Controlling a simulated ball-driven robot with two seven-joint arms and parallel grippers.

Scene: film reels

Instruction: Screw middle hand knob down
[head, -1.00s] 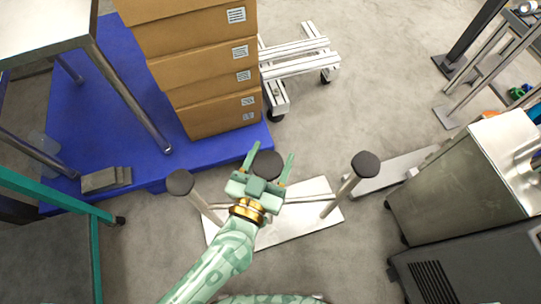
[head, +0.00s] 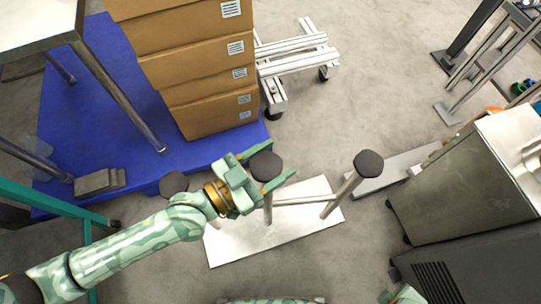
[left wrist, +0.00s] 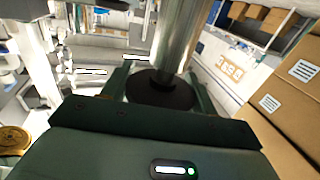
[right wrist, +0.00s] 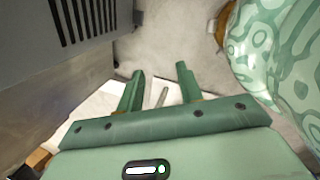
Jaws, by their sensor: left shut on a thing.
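A white plate (head: 235,246) on the floor bears three metal posts topped with black round knobs. The middle hand knob (head: 265,166) sits between the fingers of my left gripper (head: 264,168), which is shut on it from the left side. In the left wrist view the dark knob (left wrist: 160,92) sits between the fingers, its metal post (left wrist: 176,35) running up the picture. The left knob (head: 174,182) is partly hidden by my left arm. The right knob (head: 368,163) stands free. My right gripper (right wrist: 160,85) is open and empty above the floor in the right wrist view.
Stacked cardboard boxes (head: 205,75) stand on a blue platform (head: 105,100) behind the left knob. A white-framed wheeled cart (head: 297,60) is at the back. A metal cabinet (head: 450,190) stands at the right.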

